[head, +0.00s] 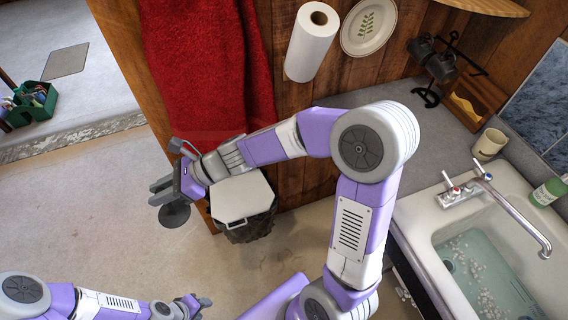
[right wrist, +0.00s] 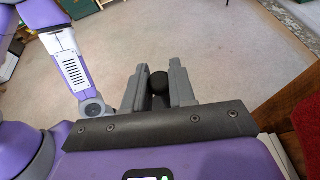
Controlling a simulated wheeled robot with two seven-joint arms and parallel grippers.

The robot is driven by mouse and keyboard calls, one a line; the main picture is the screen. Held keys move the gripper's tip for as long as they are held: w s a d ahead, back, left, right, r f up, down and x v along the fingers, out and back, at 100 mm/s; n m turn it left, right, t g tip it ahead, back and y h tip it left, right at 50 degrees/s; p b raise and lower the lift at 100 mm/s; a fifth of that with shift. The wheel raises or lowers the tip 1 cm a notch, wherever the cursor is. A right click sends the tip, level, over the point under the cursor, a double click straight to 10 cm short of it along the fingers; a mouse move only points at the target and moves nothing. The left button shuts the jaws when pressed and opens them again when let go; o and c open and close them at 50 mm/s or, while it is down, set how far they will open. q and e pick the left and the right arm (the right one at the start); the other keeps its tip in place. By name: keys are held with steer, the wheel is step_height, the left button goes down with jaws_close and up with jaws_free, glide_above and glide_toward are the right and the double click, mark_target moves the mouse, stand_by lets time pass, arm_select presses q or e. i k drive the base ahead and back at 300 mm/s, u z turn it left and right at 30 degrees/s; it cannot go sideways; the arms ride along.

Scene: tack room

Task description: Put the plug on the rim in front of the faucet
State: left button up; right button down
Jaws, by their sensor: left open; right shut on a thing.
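The plug (head: 175,216), a dark round disc, hangs below my right gripper (head: 160,193) at the left of the head view. My right gripper is shut on it; in the right wrist view the plug (right wrist: 158,84) shows as a black knob between the fingers. The chrome faucet (head: 518,216) stands on the white sink (head: 425,216) at the right, far from the plug. The bare pale rim runs around the basin. My left gripper (head: 207,303) is open and empty low in the head view, away from the sink.
The basin holds water (head: 480,270) with floating white bits. A mug (head: 489,144) and green bottle (head: 549,191) stand near the faucet. A lidded bin (head: 242,198) is beside my right gripper, with a red towel (head: 205,65) behind. The floor at left is open.

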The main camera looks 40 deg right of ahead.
mark_target(414, 214)
steer(key=i, duration=0.75)
steer(key=z, duration=3.5)
steer(key=i, duration=0.5)
steer(key=z, duration=0.05)
